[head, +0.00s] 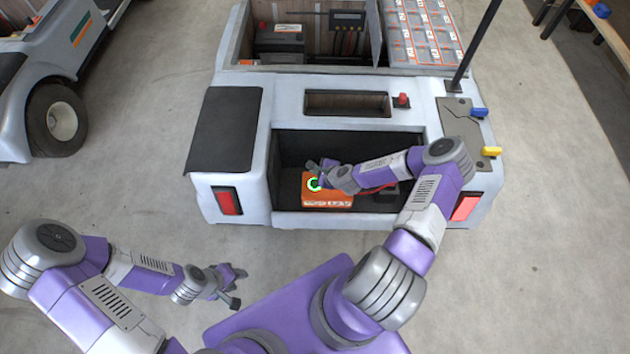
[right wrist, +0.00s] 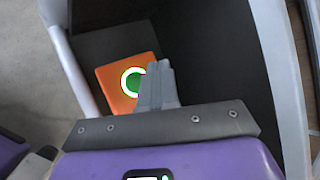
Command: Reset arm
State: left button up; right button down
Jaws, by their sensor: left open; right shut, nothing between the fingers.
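My left gripper (head: 234,287) is open and empty, low over the floor to the left of my base. My right arm reaches into the open rear compartment of the white cart (head: 345,101). My right gripper (head: 313,170) is shut with nothing between its fingers, above an orange box (head: 329,194) in that compartment. In the right wrist view the shut fingers (right wrist: 157,75) are in front of the orange box (right wrist: 115,90). A green button with a white ring (right wrist: 135,80) shows on the box, partly hidden by the fingers. I cannot tell whether they touch it.
The compartment walls stand close around my right arm. A red knob (head: 402,100), a blue handle (head: 479,113) and a yellow handle (head: 491,152) are on the cart's rear. A dark post (head: 477,45) rises at its right. Another cart (head: 55,70) stands at upper left. The floor (head: 120,190) at left is clear.

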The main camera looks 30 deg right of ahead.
jog(key=shift+f, duration=0.1)
dwell(0.3)
jog(key=s+a+r+n+g+y+p, duration=0.1)
jog(key=s+a+n+g+y, duration=0.1)
jog(key=s+a+n, duration=0.45)
jog(key=s+a+r+n+g+y, duration=0.15)
jog(key=a+n, duration=0.25)
jog(key=a, duration=0.5)
jog(key=s+a+r+n+g, duration=0.2)
jog(key=s+n, duration=0.4)
jog(key=s+a+r+n+g+p, duration=0.1)
jog(key=s+a+n+g, duration=0.1)
jog(key=s+n, duration=0.4)
jog(key=shift+s+a+r+g+h, duration=0.25)
jog(key=shift+s+r+g+h, duration=0.2)
jog(key=shift+s, duration=0.3)
